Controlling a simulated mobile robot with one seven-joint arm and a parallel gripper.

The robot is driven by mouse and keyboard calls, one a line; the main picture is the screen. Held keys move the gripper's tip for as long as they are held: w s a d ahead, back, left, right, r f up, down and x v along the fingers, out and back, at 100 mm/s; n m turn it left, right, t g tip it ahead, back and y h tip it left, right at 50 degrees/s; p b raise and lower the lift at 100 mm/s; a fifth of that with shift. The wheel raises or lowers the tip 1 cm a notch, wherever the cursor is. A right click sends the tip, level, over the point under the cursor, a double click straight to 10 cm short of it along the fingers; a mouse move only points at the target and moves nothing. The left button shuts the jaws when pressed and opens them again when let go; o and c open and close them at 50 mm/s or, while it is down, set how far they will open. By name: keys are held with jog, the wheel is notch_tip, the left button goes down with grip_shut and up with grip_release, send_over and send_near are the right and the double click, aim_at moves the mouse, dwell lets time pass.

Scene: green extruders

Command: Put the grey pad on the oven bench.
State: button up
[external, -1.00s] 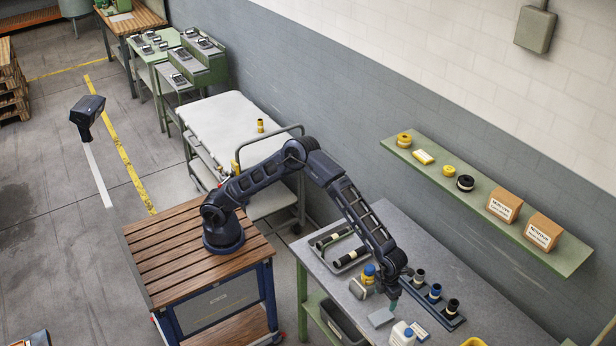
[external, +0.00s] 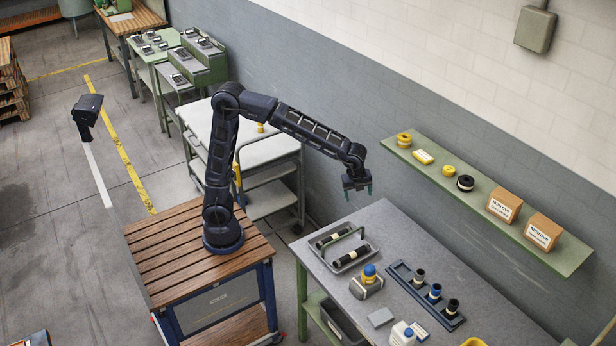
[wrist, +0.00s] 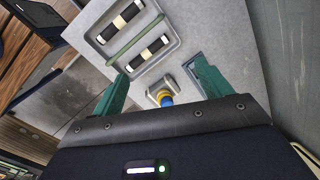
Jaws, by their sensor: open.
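The grey pad (external: 380,317) lies flat on the grey-topped bench (external: 470,300), near its front edge, left of a white bottle. I do not make it out in the wrist view. My gripper (external: 358,191) is raised above the far left part of that bench, well away from the pad. No bench carries a readable oven label, so I cannot tell which is the oven bench.
A tray (external: 343,252) with black rollers, a grey container with a blue-and-yellow cap (external: 368,280), a dark rack (external: 425,295) and a white bottle (external: 402,334) share the bench. A wall shelf (external: 480,200) is behind. A white-topped cart (external: 240,130) stands further back.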

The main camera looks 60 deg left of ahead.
jog(key=s+a+r+n, duration=0.1)
jog(key=a+r+n, duration=0.15)
jog(key=a, duration=0.55)
jog(key=s+a+r+n, duration=0.1)
jog(key=a+r+n, duration=0.1)
jog(key=a+n, duration=0.35)
jog(key=s+a+f+n+t, duration=0.1)
jog(key=s+a+n, duration=0.6)
jog(key=a, duration=0.6)
jog(key=s+a+f+n+t, duration=0.1)
jog(key=s+a+n, duration=0.6)
jog(key=s+a, duration=0.5)
jog(key=shift+s+a+f+n, duration=0.2)
jog(key=shift+a+n, duration=0.1)
jog(key=shift+a, duration=0.6)
